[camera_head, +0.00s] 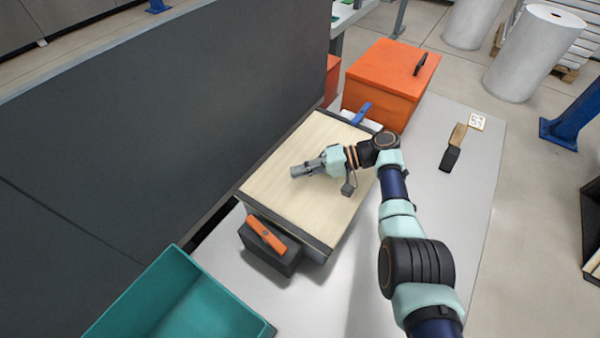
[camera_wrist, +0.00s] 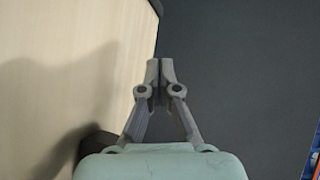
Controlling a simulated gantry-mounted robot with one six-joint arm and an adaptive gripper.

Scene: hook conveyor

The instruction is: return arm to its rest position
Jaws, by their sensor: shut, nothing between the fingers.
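My gripper (camera_head: 297,171) is at the end of my arm, over the pale wooden board (camera_head: 330,137) in the head view. It points left toward the dark panel. In the wrist view my gripper (camera_wrist: 160,66) has its two fingertips together with nothing between them. The board (camera_wrist: 60,40) fills the left of that view, with my arm's shadow on it. How high the gripper is above the board is hard to tell.
A tall dark panel (camera_head: 190,110) stands left of the board. An orange box (camera_head: 385,75) is behind it. A black block with an orange-handled item (camera_head: 266,236) is in front, and a teal bin (camera_head: 150,290) at lower left. A brush-like item (camera_head: 453,148) lies right.

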